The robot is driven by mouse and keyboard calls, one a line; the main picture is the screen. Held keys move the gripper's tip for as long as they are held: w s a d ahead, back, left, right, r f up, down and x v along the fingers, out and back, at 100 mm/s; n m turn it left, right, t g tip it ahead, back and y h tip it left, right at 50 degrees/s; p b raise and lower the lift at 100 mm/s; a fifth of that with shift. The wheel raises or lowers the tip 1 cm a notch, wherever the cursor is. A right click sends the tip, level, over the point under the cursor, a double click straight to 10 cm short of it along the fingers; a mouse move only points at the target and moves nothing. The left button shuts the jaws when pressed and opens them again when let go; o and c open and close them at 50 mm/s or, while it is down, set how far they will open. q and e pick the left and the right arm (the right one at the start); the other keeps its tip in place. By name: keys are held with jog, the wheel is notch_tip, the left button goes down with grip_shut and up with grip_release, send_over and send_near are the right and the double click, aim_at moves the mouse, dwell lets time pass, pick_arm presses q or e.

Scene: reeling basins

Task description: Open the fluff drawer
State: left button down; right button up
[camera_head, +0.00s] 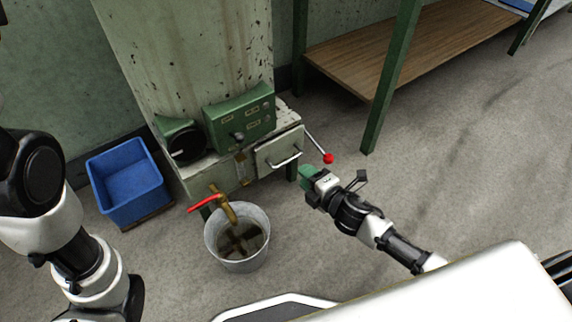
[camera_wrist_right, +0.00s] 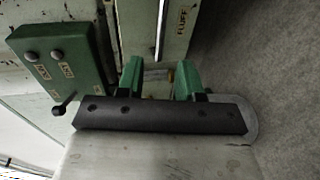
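The fluff drawer (camera_head: 272,154) is a pale panel with a silver bar handle (camera_head: 286,160), low on the front of the machine. It looks closed. In the right wrist view, the drawer front (camera_wrist_right: 196,12) carries a FLUFF label, and its handle (camera_wrist_right: 160,28) runs up the picture. My right gripper (camera_head: 305,174) is just right of and in front of the handle in the head view. In the wrist view its two green fingers (camera_wrist_right: 159,78) are apart with nothing held between them. The handle lies beyond the fingertips. My left arm shows at the left, its gripper out of view.
A lever with a red knob (camera_head: 328,158) sticks out right of the drawer. A green control box (camera_head: 240,118) sits above. A metal bucket (camera_head: 238,262) stands under a red-handled tap (camera_head: 206,203). A blue bin (camera_head: 127,184) is at left. Floor right of my right arm is clear.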

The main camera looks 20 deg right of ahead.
aim_at(288, 162)
jog(key=b+x, duration=0.4)
jog(key=x, duration=0.5)
grip_shut()
